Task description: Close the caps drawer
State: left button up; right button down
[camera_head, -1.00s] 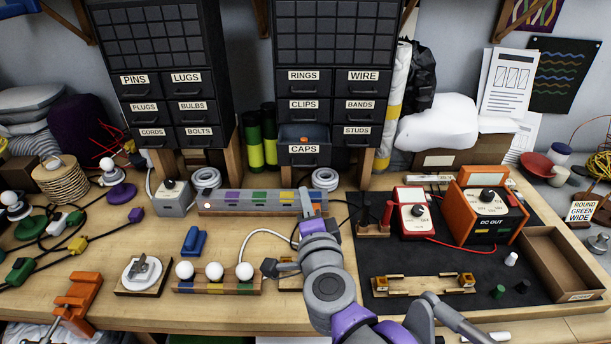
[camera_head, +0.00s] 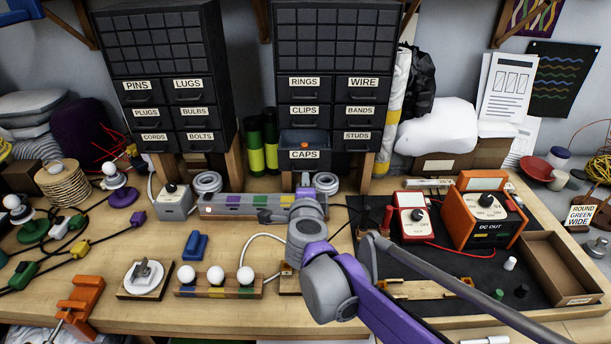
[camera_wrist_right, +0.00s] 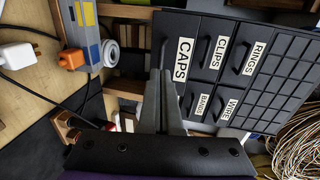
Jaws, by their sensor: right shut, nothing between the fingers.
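The caps drawer (camera_head: 303,156) is a black drawer labelled CAPS at the bottom left of the right-hand cabinet. It stands pulled out, with an orange piece showing inside. My right gripper (camera_head: 305,180) is shut and empty, just below and in front of the drawer as the head view sees it. In the right wrist view, its closed fingers (camera_wrist_right: 161,78) reach toward the drawer front (camera_wrist_right: 170,35), beside the CAPS label; I cannot tell if they touch it. My left gripper is not in view.
The other drawers, such as CLIPS (camera_head: 304,112) and STUDS (camera_head: 356,137), look shut. A grey strip box (camera_head: 225,207) and a cable coil (camera_head: 326,183) lie below the cabinet. An orange power supply (camera_head: 487,215) stands to the right.

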aim_at(306, 158)
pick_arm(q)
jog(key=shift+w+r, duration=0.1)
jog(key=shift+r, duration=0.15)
pick_arm(e)
jog(key=shift+w+f, duration=0.2)
jog(key=shift+w, duration=0.75)
jog(key=w+b, duration=0.2)
jog(key=w, duration=0.8)
jog(key=shift+s+r, duration=0.1)
jog(key=shift+r, duration=0.1)
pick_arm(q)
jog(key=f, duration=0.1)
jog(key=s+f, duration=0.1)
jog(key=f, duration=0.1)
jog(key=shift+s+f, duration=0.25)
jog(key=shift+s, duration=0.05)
